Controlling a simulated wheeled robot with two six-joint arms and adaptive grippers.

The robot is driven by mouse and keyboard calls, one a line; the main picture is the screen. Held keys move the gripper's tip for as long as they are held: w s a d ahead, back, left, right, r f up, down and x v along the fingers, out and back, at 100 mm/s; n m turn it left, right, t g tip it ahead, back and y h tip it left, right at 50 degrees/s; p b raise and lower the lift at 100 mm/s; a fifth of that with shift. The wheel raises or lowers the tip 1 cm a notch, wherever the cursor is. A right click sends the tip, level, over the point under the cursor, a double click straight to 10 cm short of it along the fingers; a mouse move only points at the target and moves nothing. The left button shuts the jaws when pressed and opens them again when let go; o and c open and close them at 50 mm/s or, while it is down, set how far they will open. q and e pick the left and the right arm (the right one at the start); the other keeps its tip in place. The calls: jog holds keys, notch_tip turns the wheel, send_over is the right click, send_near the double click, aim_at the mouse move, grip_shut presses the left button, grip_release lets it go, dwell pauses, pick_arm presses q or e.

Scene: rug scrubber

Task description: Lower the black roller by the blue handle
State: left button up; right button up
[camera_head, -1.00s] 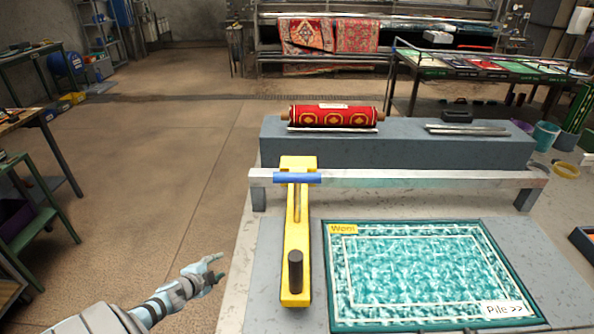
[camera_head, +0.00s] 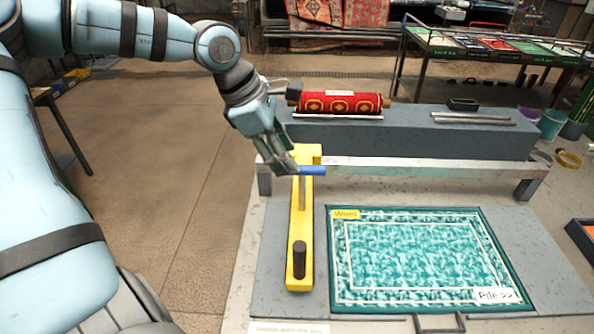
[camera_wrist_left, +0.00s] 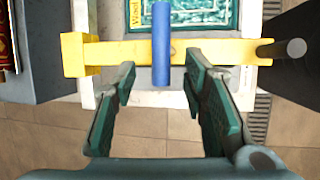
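The black roller (camera_head: 299,260) stands upright at the near end of a yellow arm (camera_head: 302,225). The blue handle (camera_head: 312,170) lies crosswise near the arm's far end, by the grey crossbar. My left gripper (camera_head: 290,168) is at the handle's left end. In the left wrist view, the blue handle (camera_wrist_left: 161,50) points into the space between the open fingers (camera_wrist_left: 158,85), with a gap on both sides. The wrist view also shows the yellow arm (camera_wrist_left: 110,53) and the dark roller (camera_wrist_left: 292,48) at the right. I do not see my right gripper.
A teal rug (camera_head: 420,255) lies flat right of the yellow arm. A grey crossbar (camera_head: 430,170) spans behind it. A rolled red rug (camera_head: 340,102) and metal rods (camera_head: 472,119) rest on the grey block behind. Open floor lies to the left.

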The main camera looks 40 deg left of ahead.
aim_at(297, 174)
pick_arm(q)
jog(key=x, duration=0.5)
jog(key=shift+w+d+f, duration=0.1)
jog(key=shift+d+f, duration=0.15)
jog(key=shift+f, duration=0.1)
jog(key=shift+a, duration=0.1)
jog(key=shift+c, duration=1.4)
grip_shut()
